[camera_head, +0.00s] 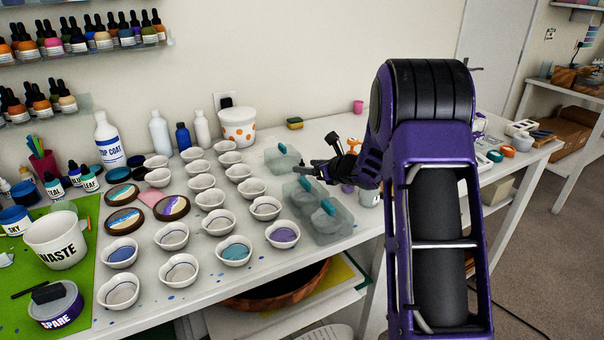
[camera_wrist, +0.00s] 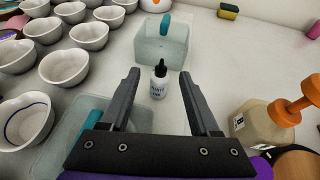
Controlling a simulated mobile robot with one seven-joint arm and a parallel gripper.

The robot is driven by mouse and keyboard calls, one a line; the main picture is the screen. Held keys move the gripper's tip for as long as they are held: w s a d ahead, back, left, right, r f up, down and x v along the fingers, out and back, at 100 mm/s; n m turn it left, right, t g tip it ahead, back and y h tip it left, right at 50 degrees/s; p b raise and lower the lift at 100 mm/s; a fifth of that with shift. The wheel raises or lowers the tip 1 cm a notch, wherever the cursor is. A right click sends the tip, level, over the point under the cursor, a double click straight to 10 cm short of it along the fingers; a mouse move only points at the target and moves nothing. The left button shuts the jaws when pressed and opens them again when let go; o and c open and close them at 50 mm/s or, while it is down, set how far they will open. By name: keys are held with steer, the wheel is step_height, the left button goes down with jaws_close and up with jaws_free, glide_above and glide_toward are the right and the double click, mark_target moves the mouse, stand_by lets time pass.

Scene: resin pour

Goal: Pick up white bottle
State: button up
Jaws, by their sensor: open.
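A small white dropper bottle (camera_wrist: 159,84) with a black dropper cap and a dark-lettered label stands upright on the table in the wrist view. My gripper (camera_wrist: 159,76) is open, with one finger on each side of the bottle in the picture and a visible gap to both. The bottle appears a little beyond the fingertips; contact is not visible. In the head view my gripper (camera_head: 317,158) hangs low over the table near the clear containers, and I cannot make out the dropper bottle there.
A clear box (camera_wrist: 163,50) stands just behind the bottle. A clear lidded container (camera_head: 318,213) is close by my gripper. White cups (camera_wrist: 88,36) fill the left. Larger white bottles (camera_head: 159,132) stand by the wall.

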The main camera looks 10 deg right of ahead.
steer(key=shift+x, duration=1)
jaws_close()
